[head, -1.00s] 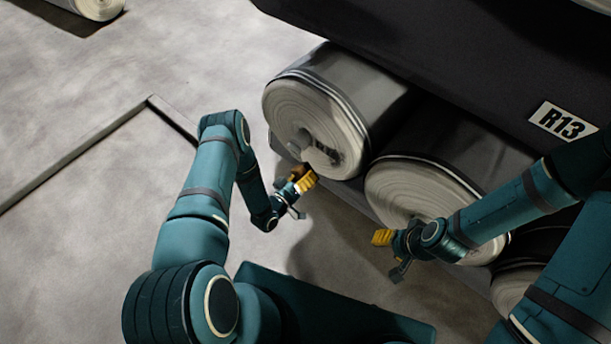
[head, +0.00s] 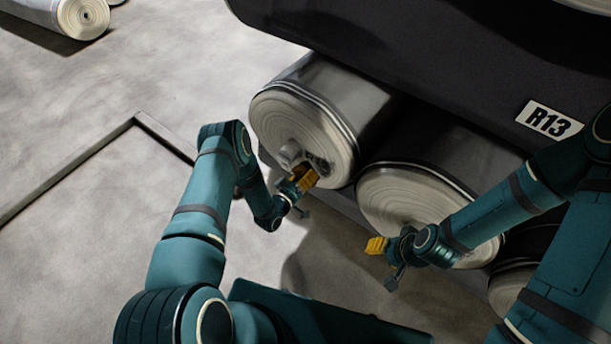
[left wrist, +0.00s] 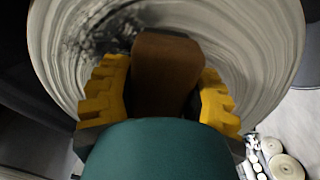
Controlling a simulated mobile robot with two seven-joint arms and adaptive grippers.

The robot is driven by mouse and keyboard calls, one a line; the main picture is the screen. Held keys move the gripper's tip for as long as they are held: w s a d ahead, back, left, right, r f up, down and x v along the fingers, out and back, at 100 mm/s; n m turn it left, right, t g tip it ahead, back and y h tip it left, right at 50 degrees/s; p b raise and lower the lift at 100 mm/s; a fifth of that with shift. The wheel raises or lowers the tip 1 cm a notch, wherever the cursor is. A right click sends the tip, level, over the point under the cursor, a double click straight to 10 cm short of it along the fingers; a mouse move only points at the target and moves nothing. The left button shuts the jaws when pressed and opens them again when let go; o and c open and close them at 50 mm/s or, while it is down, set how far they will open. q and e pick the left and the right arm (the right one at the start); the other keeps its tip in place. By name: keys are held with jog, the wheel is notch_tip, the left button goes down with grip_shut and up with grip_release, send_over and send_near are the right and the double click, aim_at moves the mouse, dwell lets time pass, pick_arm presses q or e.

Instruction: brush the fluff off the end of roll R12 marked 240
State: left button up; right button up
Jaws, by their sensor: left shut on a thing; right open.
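The upper grey roll's pale round end (head: 280,118) faces me in the head view and fills the left wrist view (left wrist: 245,45). Dark fluff or a smudge shows on it in the left wrist view (left wrist: 105,35) and as a dark patch low on it in the head view (head: 319,164). My left gripper (head: 302,180) is shut on a brown block, likely the brush (left wrist: 165,70), at the lower part of this end. Its bristles are hidden; contact is unclear. I see no 240 mark. My right gripper (head: 376,245) is open and empty, before the lower roll.
A second roll (head: 395,195) lies below right, with another partly seen beneath. A dark overhanging body bears a plate reading R13 (head: 549,120). More rolls lie at the far left (head: 82,18). A low floor edging (head: 70,165) runs at left; the floor around it is clear.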

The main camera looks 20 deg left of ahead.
pick_arm(q)
jog(key=shift+x, duration=1)
dwell(0.4)
jog(key=shift+d, duration=0.1)
